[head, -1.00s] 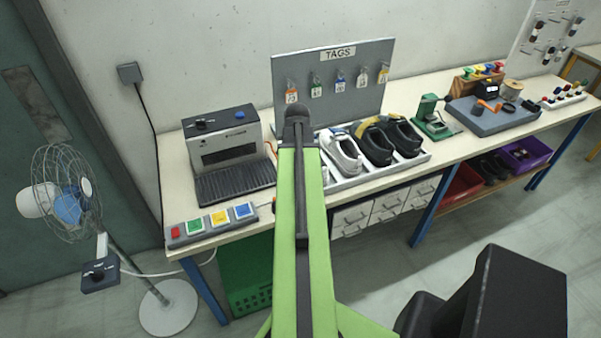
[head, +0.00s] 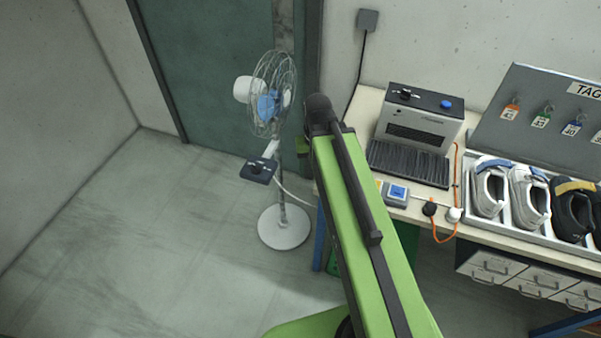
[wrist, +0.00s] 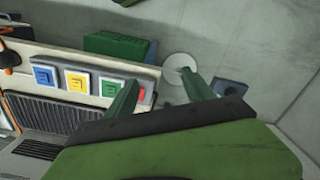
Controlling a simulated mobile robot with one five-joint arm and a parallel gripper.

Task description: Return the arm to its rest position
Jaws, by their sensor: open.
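My green arm (head: 372,225) reaches from the bottom of the head view up and to the left. Its dark end is in front of the left end of the workbench. Only a small green part of my gripper shows behind it in the head view; the rest is hidden. In the wrist view my gripper (wrist: 160,88) has its two green fingers spread apart, with nothing between them. The left finger overlaps the picture of the button panel (wrist: 66,97), beside its red button. The right finger appears near the fan's round white base (wrist: 178,62).
A standing fan (head: 272,95) with a control box (head: 259,170) is left of my arm. A machine (head: 418,125) and a tray of shoes (head: 470,222) are on the bench at right. A green crate (wrist: 115,44) is below the bench. Floor at left is clear.

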